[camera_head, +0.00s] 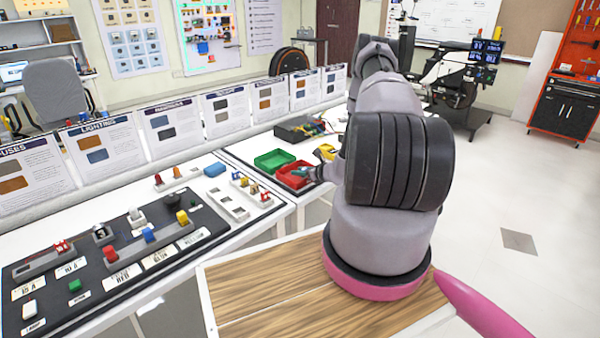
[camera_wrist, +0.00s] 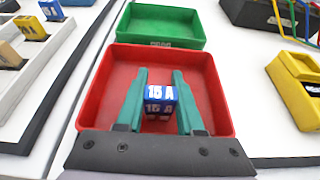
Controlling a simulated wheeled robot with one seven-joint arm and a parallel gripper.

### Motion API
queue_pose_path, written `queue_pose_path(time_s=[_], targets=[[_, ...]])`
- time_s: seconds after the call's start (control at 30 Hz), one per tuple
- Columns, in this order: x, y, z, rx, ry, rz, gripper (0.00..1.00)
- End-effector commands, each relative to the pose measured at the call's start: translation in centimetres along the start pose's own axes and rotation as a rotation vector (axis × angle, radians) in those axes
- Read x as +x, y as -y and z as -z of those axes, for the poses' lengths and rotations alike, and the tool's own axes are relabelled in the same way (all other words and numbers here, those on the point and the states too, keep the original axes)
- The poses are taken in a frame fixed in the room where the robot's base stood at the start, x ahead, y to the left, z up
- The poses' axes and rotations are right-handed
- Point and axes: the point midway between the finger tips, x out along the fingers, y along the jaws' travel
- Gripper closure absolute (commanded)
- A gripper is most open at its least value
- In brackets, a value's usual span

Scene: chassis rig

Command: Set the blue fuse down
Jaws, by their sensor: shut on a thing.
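My gripper (camera_wrist: 158,100) has green fingers, and they are shut on a blue fuse (camera_wrist: 161,94) marked 15 A. In the wrist view the fuse sits between the fingers, over the inside of the red tray (camera_wrist: 218,95). I cannot tell whether it touches the tray floor. In the head view my gripper (camera_head: 312,173) is at the red tray (camera_head: 290,184) on the white bench, partly behind my arm. The held fuse cannot be made out there.
A green tray (camera_wrist: 160,24) adjoins the red one on its far side. A yellow device (camera_wrist: 296,88) stands to the right. A white fuse rack (camera_wrist: 28,65) with fuses lies to the left. A black board (camera_head: 130,250) holds several coloured fuses.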

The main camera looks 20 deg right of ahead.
Motion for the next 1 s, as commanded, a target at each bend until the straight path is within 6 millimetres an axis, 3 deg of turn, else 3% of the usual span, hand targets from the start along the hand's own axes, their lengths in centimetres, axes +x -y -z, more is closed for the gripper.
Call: queue_pose_path(time_s=[0.07, 0.1, 0.17, 0.57, 0.67, 1.0], targets=[[0.1, 0.0, 0.2, 0.0, -0.001, 0.0, 1.0], [0.1, 0.0, 0.2, 0.0, 0.0, 0.0, 0.52], [0.1, 0.0, 0.2, 0.0, 0.0, 0.0, 0.34], [-0.4, 0.0, 0.0, 0.001, -0.001, 0.001, 0.34], [-1.7, 0.1, 0.0, 0.002, -0.002, 0.001, 0.34], [-8.9, 0.1, -0.1, 0.001, -0.002, 0.002, 0.34]])
